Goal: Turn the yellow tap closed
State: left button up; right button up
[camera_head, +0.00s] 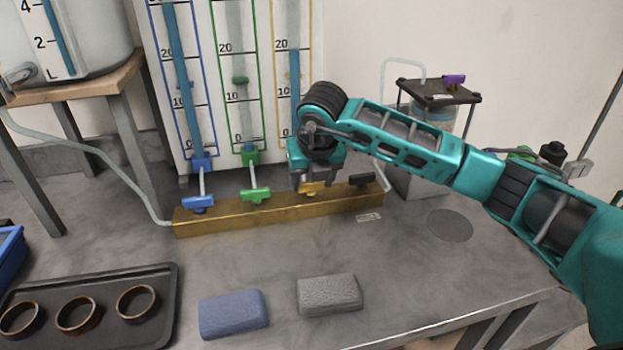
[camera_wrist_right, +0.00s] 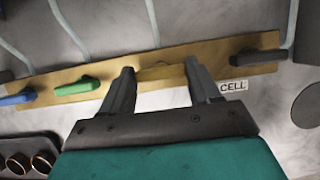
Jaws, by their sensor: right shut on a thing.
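The yellow tap (camera_head: 313,188) sits on the brass manifold bar (camera_head: 232,217), between the green tap (camera_head: 256,195) and the black tap (camera_head: 361,180). In the right wrist view, the yellow tap's handle (camera_wrist_right: 160,72) lies along the bar. My right gripper (camera_head: 312,182) is over the yellow tap from above. In the wrist view its two fingers (camera_wrist_right: 158,78) stand at the two ends of the handle, shut on it. The arm partly hides the yellow tap in the head view. My left gripper is not in view.
A blue tap (camera_head: 198,203) sits at the bar's left end. Gauge tubes stand behind the bar. A blue sponge (camera_head: 233,313), a grey sponge (camera_head: 330,294) and a dark tray (camera_head: 160,285) with rings lie in front. A clear vessel with a dark lid (camera_head: 438,92) stands behind right.

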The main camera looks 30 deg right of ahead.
dwell(0.4)
jog(key=o, duration=1.1)
jog(key=shift+c, duration=0.2)
jog(key=v, duration=1.3)
jog(key=shift+s+f, duration=0.1)
